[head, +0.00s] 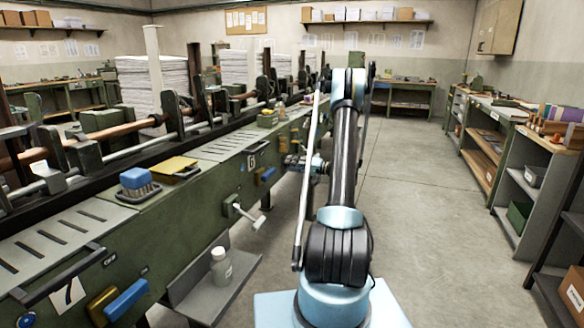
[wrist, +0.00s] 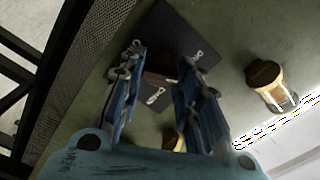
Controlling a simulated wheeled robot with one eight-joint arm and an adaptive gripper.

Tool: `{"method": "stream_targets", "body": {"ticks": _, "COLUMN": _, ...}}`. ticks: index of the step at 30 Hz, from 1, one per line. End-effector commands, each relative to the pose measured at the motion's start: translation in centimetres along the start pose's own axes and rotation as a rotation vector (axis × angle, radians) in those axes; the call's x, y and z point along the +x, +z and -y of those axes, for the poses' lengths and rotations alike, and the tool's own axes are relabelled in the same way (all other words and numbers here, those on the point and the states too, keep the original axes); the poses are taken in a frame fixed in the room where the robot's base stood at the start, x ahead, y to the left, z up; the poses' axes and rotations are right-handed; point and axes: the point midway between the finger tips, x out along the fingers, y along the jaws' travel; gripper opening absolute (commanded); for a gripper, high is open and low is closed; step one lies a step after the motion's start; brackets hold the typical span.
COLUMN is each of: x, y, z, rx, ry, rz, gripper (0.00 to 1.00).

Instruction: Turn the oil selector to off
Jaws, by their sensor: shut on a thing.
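The oil selector shows in the wrist view as a dark square plate (wrist: 183,38) on the green machine side, with pale markings too small to read. Its brownish handle (wrist: 160,78) lies between the two blue fingers of my gripper (wrist: 160,88). The gripper is shut on this handle, and the fingers hide its ends. I cannot tell which setting it points to. In the head view my gripper (head: 304,163) is against the machine's side, past the number 6 station, and the selector is hidden there.
A dark-capped brass fitting (wrist: 266,80) sits right of the plate in the wrist view. In the head view, the long green machine (head: 215,185) runs along the left. A white-handled crank (head: 245,213) sticks out nearer to me. The floor aisle (head: 440,190) is clear; shelves (head: 515,190) stand right.

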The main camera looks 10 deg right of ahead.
Motion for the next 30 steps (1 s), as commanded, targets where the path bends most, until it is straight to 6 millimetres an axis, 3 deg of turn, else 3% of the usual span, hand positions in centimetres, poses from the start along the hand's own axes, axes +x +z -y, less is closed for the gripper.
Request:
{"method": "stream_targets", "body": {"ticks": 15, "x": -0.15, "y": -0.14, "z": -0.31, "rx": 0.38, "ry": 0.005, "rz": -0.004, "gripper": 0.07}}
{"method": "stream_targets", "body": {"ticks": 30, "x": -0.19, "y": -0.16, "z": -0.37, "rx": 0.478, "ry": 0.006, "rz": -0.005, "gripper": 0.07}}
